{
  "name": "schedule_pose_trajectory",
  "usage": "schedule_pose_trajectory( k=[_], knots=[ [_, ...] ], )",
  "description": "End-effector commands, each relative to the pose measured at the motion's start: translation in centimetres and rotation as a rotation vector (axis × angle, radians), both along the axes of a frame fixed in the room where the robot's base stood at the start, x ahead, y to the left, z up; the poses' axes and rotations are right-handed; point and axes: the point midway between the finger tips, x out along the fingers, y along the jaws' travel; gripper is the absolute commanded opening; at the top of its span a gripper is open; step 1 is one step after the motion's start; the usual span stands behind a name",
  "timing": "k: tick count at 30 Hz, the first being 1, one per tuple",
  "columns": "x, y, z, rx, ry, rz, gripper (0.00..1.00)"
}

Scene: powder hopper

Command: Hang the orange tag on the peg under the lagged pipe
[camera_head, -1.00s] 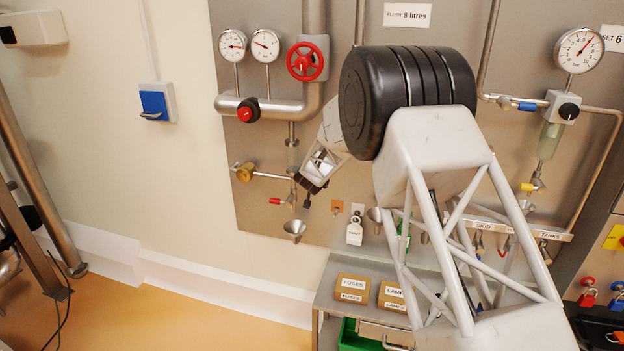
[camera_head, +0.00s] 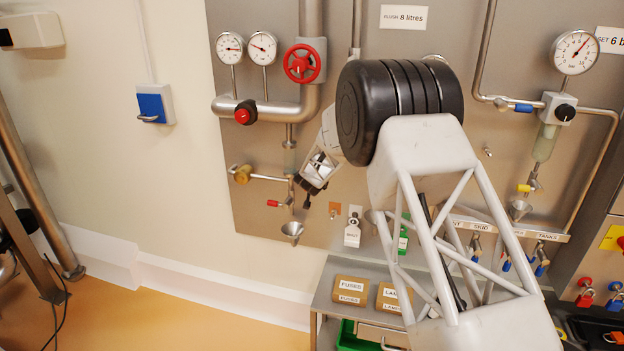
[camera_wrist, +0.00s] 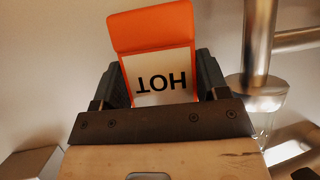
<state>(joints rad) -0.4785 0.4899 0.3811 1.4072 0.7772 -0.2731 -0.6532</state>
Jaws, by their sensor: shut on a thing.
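My gripper (camera_head: 304,194) is small in the head view, in front of the panel's left part, beside the thin vertical pipe. In the wrist view its dark jaws (camera_wrist: 160,88) are shut on the orange tag (camera_wrist: 150,32). The tag has a white face with the word HOT, upside down in that view. I cannot make out the tag in the head view. A thick silver pipe (camera_head: 272,110) runs above my gripper; I cannot tell whether it is the lagged one. I cannot pick out the peg under it.
A brass fitting (camera_head: 242,174) and a small funnel (camera_head: 292,229) are near my gripper. A white tag (camera_head: 352,234) hangs to its right, by a small orange plate (camera_head: 335,208). A red handwheel (camera_head: 302,64) is above. Boxes labelled FUSES (camera_head: 350,289) stand below.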

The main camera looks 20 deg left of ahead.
Motion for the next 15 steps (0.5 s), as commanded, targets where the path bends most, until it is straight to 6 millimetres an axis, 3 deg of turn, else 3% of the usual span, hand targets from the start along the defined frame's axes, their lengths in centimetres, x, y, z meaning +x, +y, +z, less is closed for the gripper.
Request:
schedule_pose_trajectory(
  k=[13,14,15],
  knots=[
    [0.00,0.01,0.03,0.000,0.000,0.000,0.45],
    [0.00,0.01,0.03,0.000,0.000,0.000,0.69],
    [0.00,0.01,0.03,0.000,0.000,0.000,0.75]
  ],
)
